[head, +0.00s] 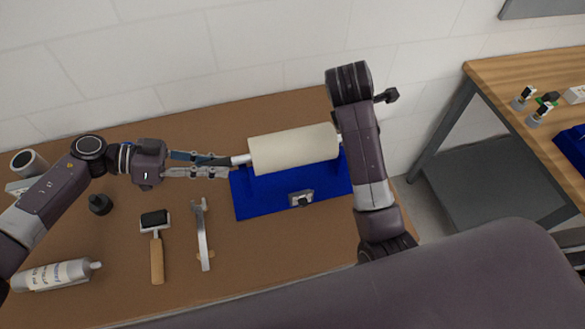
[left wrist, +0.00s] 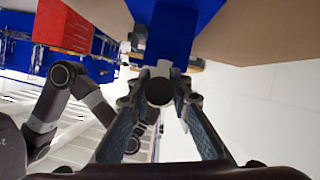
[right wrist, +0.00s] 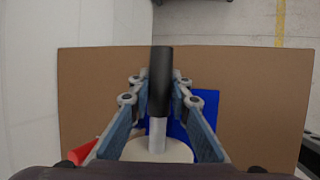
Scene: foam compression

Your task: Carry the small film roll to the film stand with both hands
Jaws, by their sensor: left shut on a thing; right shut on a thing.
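The cream film roll (head: 293,148) lies sideways at the back of the table, level with and over the rear of the blue film stand (head: 262,199). I cannot tell whether it touches the stand. My left gripper (head: 230,165) is shut on the roll's left axle end, whose dark round tip shows between the fingers in the left wrist view (left wrist: 160,91). My right gripper is mostly hidden behind its own arm in the head view. In the right wrist view my right gripper (right wrist: 158,92) has its fingers on both sides of the roll's other axle, above the pale roll (right wrist: 157,150).
A brayer with a wooden handle (head: 157,258), a curved metal tool (head: 202,235), a white tube (head: 55,274) and a small black bottle (head: 100,204) lie at the table's left. A white wall (head: 180,60) stands behind. A second wooden table (head: 500,75) is at right.

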